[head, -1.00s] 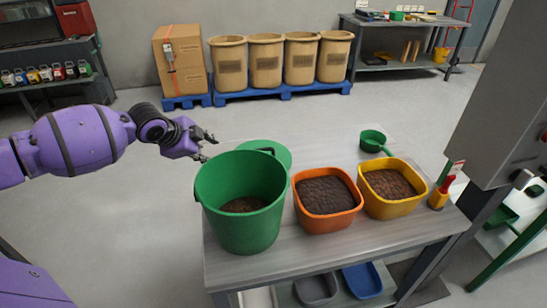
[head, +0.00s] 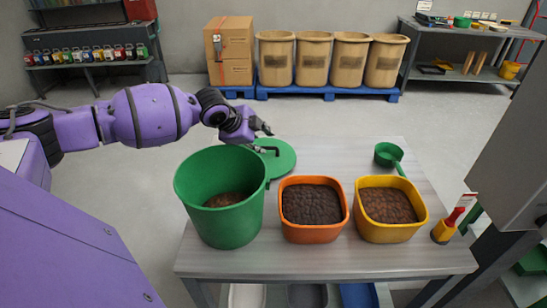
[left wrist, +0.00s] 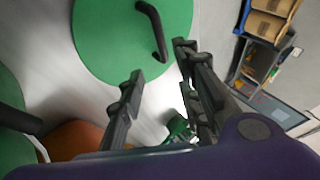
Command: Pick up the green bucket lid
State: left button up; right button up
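The green bucket lid (head: 285,165) lies flat on the grey table behind the green bucket (head: 228,225), which stands at the table's left. The lid carries a dark bar handle (head: 266,150). In the left wrist view the lid (left wrist: 105,45) fills the top left, with its handle (left wrist: 153,32) close to my fingers. My left gripper (head: 260,133) is just above the lid's far left side. It also shows in the left wrist view (left wrist: 160,65), fingers spread and empty, apart from the handle. My right gripper is out of view.
An orange tub (head: 314,228) and a yellow tub (head: 390,230), both with brown contents, stand right of the bucket. A grey cabinet (head: 515,160) borders the right.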

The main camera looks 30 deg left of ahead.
aim_at(270, 148)
pick_arm(q)
jog(key=shift+w+d+f, duration=0.15)
jog(key=shift+w+f, duration=0.25)
jog(key=shift+f, duration=0.05)
jog(key=x, duration=0.6)
jog(key=shift+w+a+f, duration=0.2)
jog(key=shift+w+a, duration=0.1)
jog(key=shift+a, duration=0.05)
grip_shut()
